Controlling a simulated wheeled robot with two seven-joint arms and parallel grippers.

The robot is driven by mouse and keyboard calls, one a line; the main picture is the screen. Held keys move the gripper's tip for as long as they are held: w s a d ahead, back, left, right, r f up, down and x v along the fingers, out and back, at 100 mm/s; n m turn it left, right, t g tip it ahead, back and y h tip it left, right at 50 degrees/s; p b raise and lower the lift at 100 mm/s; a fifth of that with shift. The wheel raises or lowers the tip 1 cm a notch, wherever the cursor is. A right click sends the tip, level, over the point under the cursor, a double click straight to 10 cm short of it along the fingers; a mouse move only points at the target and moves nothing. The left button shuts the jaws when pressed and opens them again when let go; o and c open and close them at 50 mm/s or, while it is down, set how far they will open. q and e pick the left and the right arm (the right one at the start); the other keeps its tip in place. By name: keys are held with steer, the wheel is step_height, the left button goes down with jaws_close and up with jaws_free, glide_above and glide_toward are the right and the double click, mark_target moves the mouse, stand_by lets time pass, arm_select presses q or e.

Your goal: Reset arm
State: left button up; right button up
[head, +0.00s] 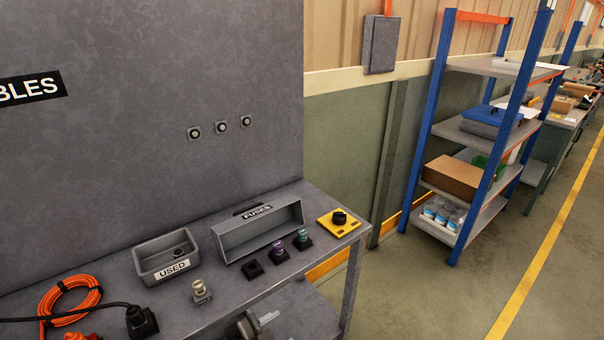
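My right gripper is not in view.
The grey table (330,237) bears a USED bin (152,262), a FUSES bin (237,242), a pale fuse-like piece (199,290), small dark holders, a yellow switch plate (328,224) and an orange cable (60,295). A blue shelf rack (425,130) stands right; the floor (420,300) is clear.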

arm_select(q)
steer(key=s+a+f+n+g+y, duration=0.3)
steer(key=s+a+f+n, duration=0.3)
steer(key=s+a, duration=0.4)
steer(key=s+a+f+n+g+y, duration=0.35)
steer(key=s+a+f+n, duration=0.3)
steer(key=s+a, duration=0.35)
step_height(320, 180, down, 24)
steer(key=s+a+f+m+g, duration=0.1)
steer(key=s+a+f+g, duration=0.1)
steer(key=s+f, duration=1.5)
steer(key=shift+f, duration=0.45)
